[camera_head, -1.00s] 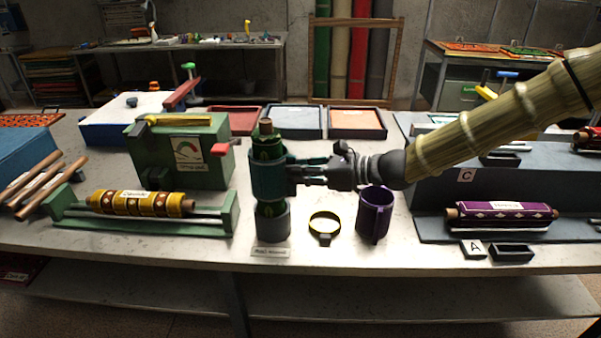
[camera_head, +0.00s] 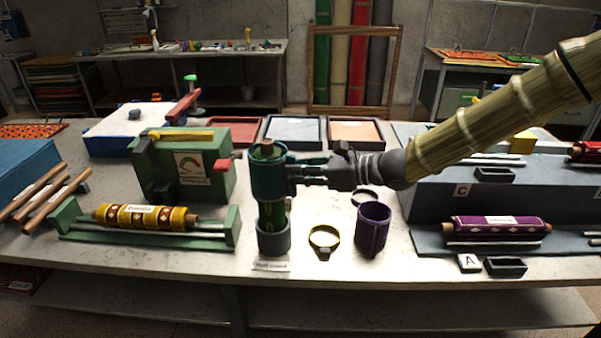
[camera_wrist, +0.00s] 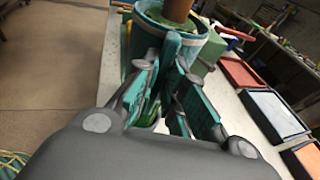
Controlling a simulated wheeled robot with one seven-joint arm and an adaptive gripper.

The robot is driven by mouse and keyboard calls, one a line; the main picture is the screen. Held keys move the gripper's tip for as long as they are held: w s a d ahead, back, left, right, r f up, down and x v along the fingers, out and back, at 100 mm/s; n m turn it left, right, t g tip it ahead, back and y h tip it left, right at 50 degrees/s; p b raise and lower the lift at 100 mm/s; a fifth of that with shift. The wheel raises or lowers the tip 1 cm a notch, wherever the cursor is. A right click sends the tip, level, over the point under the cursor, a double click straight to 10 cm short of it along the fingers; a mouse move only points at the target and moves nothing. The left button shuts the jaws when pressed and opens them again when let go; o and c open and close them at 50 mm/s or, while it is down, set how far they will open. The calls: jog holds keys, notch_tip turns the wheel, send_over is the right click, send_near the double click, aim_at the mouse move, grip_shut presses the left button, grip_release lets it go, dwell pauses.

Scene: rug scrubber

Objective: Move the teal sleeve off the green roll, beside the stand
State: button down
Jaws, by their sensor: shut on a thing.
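The teal sleeve (camera_head: 268,178) is around the upper part of the upright green roll (camera_head: 271,215). The roll's wooden core (camera_head: 267,148) shows at the sleeve's top, and its lower green part shows below the sleeve. The roll stands in a grey round stand (camera_head: 273,240) on the table. My gripper (camera_head: 292,174) comes in from the right and is shut on the sleeve. The wrist view shows the gripper's fingers (camera_wrist: 172,85) against the teal sleeve (camera_wrist: 200,47), with the wooden core (camera_wrist: 178,10) inside it. The fingers hide part of the sleeve's side.
A purple sleeve (camera_head: 373,229) and a yellow ring (camera_head: 324,240) stand right of the stand. A dark ring (camera_head: 365,199) lies behind them. A green cradle with a yellow roll (camera_head: 146,217) is at left. A name card (camera_head: 270,266) lies in front.

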notch_tip(320, 180, up, 19)
jog(key=p, duration=1.2)
jog(key=shift+f, duration=0.15)
dwell(1.5)
dwell(0.4)
